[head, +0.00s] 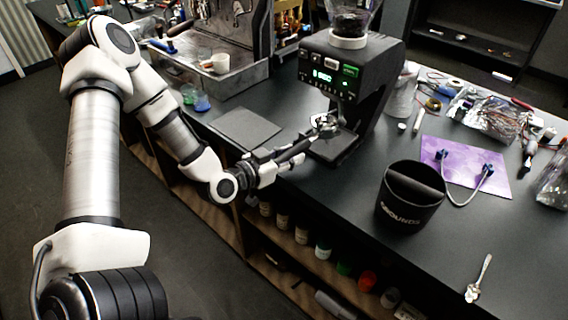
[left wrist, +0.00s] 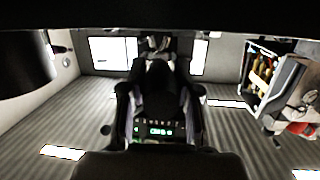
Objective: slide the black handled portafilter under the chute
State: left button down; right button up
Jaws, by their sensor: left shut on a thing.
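The black handled portafilter (head: 292,153) is held out over the counter by its dark handle. Its metal head (head: 325,123) is at the front of the black grinder (head: 345,80), below the lit display and above the grinder's base. I cannot tell whether it touches the grinder or is seated under the chute, which is hard to make out. My left gripper (head: 271,167) is shut on the handle, in front and left of the grinder. In the left wrist view the grinder's green display (left wrist: 157,131) shows among dark shapes. My right gripper is out of view.
A dark flat mat (head: 245,129) lies left of the grinder, near an espresso machine (head: 215,50) with a white cup. A purple mat (head: 466,167) and a spoon (head: 479,279) lie farther right.

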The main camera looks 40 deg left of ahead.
aim_at(279, 158)
pick_arm(q)
jog(key=shift+a+b+x, duration=0.1)
jog(key=shift+b+x, duration=0.6)
jog(key=shift+x, duration=0.3)
jog(key=shift+a+b+x, duration=0.15)
jog(key=shift+b+x, duration=0.5)
jog(key=shift+x, duration=0.35)
jog(key=shift+w+f, duration=0.1)
jog(key=shift+w, duration=0.15)
jog(key=c, duration=0.7)
grip_release()
jog(key=shift+d, duration=0.1)
jog(key=shift+c, duration=0.2)
jog(key=shift+s, duration=0.1)
jog(key=v, duration=0.6)
jog(key=shift+s+a, duration=0.3)
jog(key=shift+s+d, duration=0.15)
jog(key=shift+s, duration=0.25)
